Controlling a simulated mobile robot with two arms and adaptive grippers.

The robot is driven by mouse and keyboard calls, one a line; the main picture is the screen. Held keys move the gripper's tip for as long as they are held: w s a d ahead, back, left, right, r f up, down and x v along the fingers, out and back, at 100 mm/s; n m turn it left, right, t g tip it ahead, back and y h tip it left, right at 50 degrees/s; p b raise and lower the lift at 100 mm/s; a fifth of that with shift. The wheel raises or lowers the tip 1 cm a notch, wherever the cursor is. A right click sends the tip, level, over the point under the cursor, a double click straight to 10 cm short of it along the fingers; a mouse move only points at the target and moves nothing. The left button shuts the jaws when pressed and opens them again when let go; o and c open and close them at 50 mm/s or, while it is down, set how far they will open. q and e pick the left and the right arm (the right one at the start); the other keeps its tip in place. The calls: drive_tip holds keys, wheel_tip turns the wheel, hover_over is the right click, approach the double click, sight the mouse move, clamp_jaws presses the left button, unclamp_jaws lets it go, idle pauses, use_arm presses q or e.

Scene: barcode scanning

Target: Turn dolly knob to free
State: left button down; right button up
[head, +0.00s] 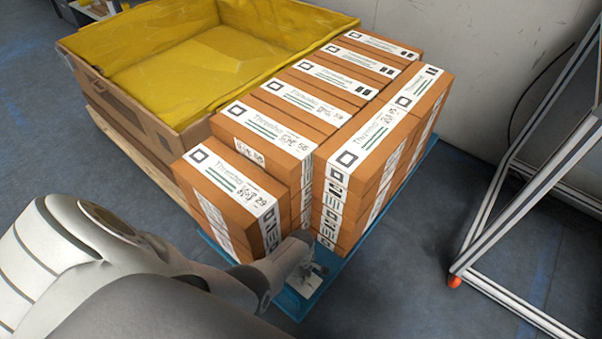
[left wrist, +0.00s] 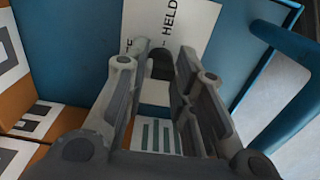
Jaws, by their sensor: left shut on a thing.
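The blue dolly (head: 294,306) stands on the floor under stacked orange boxes. A white label plate (left wrist: 190,18) on it shows the word HELD and, partly covered, a letter E. A dark rounded knob (left wrist: 162,66) sits on this plate. My left gripper (left wrist: 164,58) is shut on the knob, with one finger on each side. In the head view my left gripper (head: 312,270) is at the dolly's near corner, beside the boxes, and it hides the knob there. Which way the knob points is hard to tell. My right gripper is not in view.
Stacked orange boxes with white labels (head: 375,150) rise close to my left gripper. A large crate (head: 130,105) with a yellow lining stands behind at the left. A metal frame (head: 530,185) stands at the right. The floor between dolly and frame is clear.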

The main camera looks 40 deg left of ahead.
use_arm(q)
drive_tip(key=shift+a, duration=0.1)
idle(0.3)
drive_tip(key=c, duration=1.3)
unclamp_jaws()
drive_tip(key=shift+o, duration=0.3)
drive_tip(key=shift+r, duration=0.1)
wheel_tip(320, 180, up, 12)
